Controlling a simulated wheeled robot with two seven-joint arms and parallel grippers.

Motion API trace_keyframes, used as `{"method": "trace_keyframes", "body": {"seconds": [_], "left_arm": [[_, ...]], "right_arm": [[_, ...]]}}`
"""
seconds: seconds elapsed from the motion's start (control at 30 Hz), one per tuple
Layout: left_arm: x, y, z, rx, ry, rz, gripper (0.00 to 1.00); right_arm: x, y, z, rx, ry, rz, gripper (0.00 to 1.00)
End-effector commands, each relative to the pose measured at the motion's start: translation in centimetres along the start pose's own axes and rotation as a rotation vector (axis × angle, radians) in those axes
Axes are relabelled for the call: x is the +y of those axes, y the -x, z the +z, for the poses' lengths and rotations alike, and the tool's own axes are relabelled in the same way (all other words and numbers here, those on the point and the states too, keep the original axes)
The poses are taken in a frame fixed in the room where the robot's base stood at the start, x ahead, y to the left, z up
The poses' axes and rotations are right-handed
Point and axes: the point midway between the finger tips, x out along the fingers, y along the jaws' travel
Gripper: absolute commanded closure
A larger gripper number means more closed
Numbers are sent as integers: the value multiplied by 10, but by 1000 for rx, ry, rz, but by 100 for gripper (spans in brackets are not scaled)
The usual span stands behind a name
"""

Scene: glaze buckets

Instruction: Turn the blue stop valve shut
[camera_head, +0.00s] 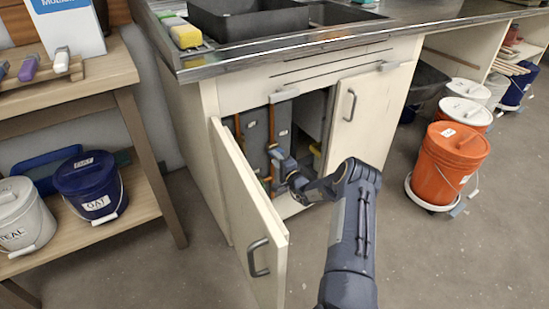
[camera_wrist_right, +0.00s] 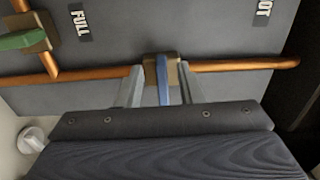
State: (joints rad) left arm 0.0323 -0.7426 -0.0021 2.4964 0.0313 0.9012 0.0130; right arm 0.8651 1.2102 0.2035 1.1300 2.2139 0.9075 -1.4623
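The blue stop valve (camera_wrist_right: 162,78) shows in the wrist view, a blue lever on a brass-coloured body on a copper pipe (camera_wrist_right: 240,66). In the picture the lever runs across the pipe. My right gripper (camera_wrist_right: 161,84) has one finger on each side of the lever, with a visible gap on both sides. It is open and holds nothing. In the head view my right gripper (camera_head: 275,155) is inside the cabinet under the sink, and the blue lever cannot be made out there. My left gripper is not in view.
A green-handled valve (camera_wrist_right: 24,38) sits on the pipework at left. The open left cabinet door (camera_head: 250,220) and the right door (camera_head: 370,110) flank my arm. An orange bucket (camera_head: 450,160) stands right.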

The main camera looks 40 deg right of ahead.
Motion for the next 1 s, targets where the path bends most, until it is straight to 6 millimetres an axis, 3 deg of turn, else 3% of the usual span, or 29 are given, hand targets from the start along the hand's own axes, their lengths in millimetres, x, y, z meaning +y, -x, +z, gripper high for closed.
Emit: {"method": "trace_keyframes", "body": {"seconds": [0.2,0.4,1.0], "left_arm": [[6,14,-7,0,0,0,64],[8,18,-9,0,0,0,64],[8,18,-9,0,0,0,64]], "right_arm": [[-3,40,-1,2,-2,3,66],[-1,60,0,1,0,1,66],[-1,62,0,0,0,0,66]]}}
